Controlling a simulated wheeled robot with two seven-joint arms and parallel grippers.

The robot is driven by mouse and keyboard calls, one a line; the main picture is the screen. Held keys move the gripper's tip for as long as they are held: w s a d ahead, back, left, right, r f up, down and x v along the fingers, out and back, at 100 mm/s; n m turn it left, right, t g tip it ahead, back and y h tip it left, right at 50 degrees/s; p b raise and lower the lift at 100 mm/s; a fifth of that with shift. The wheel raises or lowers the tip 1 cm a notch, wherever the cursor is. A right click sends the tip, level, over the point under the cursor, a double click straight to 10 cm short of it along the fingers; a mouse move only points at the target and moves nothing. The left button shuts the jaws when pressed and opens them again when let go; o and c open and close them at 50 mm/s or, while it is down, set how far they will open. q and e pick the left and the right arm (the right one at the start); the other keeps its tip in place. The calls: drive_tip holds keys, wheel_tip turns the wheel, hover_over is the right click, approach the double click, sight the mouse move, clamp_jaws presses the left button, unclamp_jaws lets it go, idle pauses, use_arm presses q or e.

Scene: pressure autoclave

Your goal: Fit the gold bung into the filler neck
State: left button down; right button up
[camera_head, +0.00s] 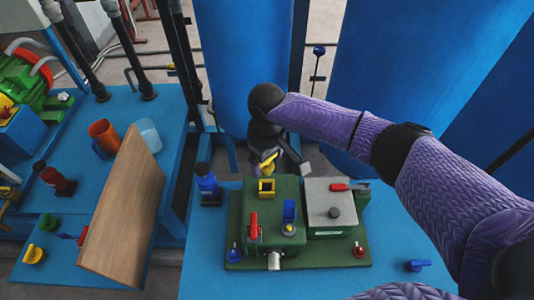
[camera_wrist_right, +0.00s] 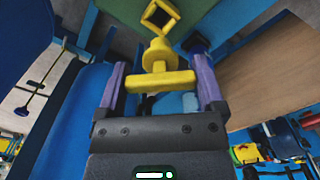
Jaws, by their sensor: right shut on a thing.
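The gold bung (camera_head: 268,163) is held by its crossbar in my right gripper (camera_head: 266,158), just behind and above the green box. In the right wrist view the bung (camera_wrist_right: 158,56) sits between the two purple fingers (camera_wrist_right: 160,82), its round body pointing away from the palm. The filler neck (camera_head: 266,187) is a yellow square collar with a dark opening on top of the green box (camera_head: 280,236). It also shows in the right wrist view (camera_wrist_right: 160,15), beyond the bung, with a gap visible between them. My left gripper is not in view.
The green box carries a red lever (camera_head: 253,226) and a blue part (camera_head: 289,211). A grey box (camera_head: 335,206) adjoins it at right. A tilted wooden board (camera_head: 126,212) lies further left. Blue tabletop right of the boxes is mostly clear.

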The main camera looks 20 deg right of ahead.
sight(267, 171)
drive_tip(key=shift+f+b, duration=1)
drive_tip(key=shift+f, duration=1.35)
drive_tip(key=shift+r, duration=0.1)
drive_tip(key=shift+p, duration=0.4)
